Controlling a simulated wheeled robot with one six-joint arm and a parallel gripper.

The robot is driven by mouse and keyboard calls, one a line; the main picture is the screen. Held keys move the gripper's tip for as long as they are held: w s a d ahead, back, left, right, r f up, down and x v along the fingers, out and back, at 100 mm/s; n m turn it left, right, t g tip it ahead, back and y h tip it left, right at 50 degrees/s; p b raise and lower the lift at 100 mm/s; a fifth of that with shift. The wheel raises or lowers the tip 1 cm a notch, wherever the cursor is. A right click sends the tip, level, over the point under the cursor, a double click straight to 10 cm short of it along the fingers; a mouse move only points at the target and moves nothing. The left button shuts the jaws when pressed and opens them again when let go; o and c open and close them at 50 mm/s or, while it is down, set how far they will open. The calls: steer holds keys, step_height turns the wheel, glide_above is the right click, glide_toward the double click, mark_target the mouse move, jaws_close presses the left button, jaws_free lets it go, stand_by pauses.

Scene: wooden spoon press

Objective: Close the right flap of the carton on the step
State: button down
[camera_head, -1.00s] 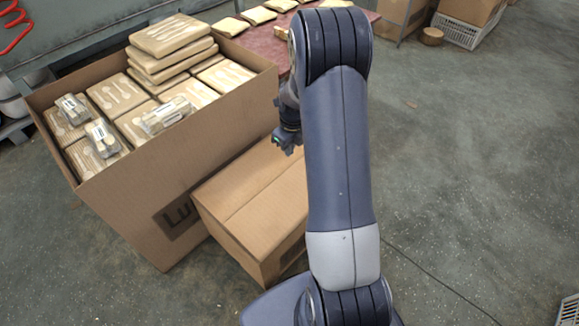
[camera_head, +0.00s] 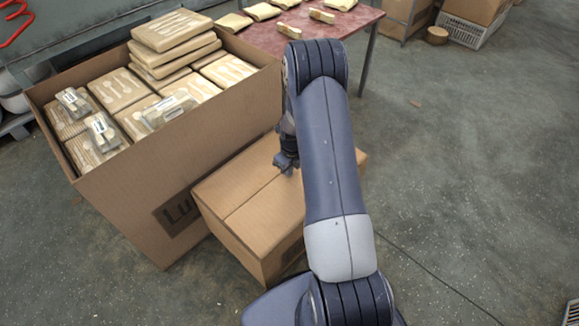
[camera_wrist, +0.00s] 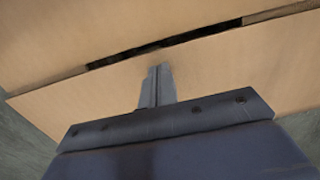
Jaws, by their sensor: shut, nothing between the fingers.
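The smaller brown carton (camera_head: 220,191) stands beside a large full box, with its top flaps lying nearly flat and a seam running across the top. The right flap (camera_head: 268,215) is partly hidden by my arm. In the wrist view, a narrow dark slit separates the far panel (camera_wrist: 110,30) from the near panel (camera_wrist: 225,75), which looks slightly askew to it. My gripper (camera_head: 286,163) is shut and empty at the carton top. In the wrist view, its fingertips (camera_wrist: 160,70) are over the near panel, just short of the slit; I cannot tell whether they touch it.
The large open box (camera_head: 150,190) on the left holds several spoon packs (camera_head: 172,30). A red-topped table (camera_head: 340,32) with wrapped packs stands behind. A white crate (camera_head: 468,32) is at the far right.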

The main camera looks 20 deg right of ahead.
steer(key=shift+w+a+f+b, duration=0.1)
steer(key=shift+w+f+b, duration=0.1)
steer(key=shift+f+b, duration=0.6)
step_height(320, 180, up, 11)
steer(key=p, duration=0.2)
steer(key=shift+s+d, duration=0.2)
steer(key=shift+s, duration=0.25)
steer(key=f, duration=0.3)
steer(key=f+b, duration=0.1)
steer(key=f, duration=0.3)
steer(key=w+f, duration=0.1)
steer(key=f, duration=0.2)
steer(key=shift+a+f+b, duration=0.2)
steer(key=shift+f+b, duration=0.1)
steer(key=shift+f, duration=0.05)
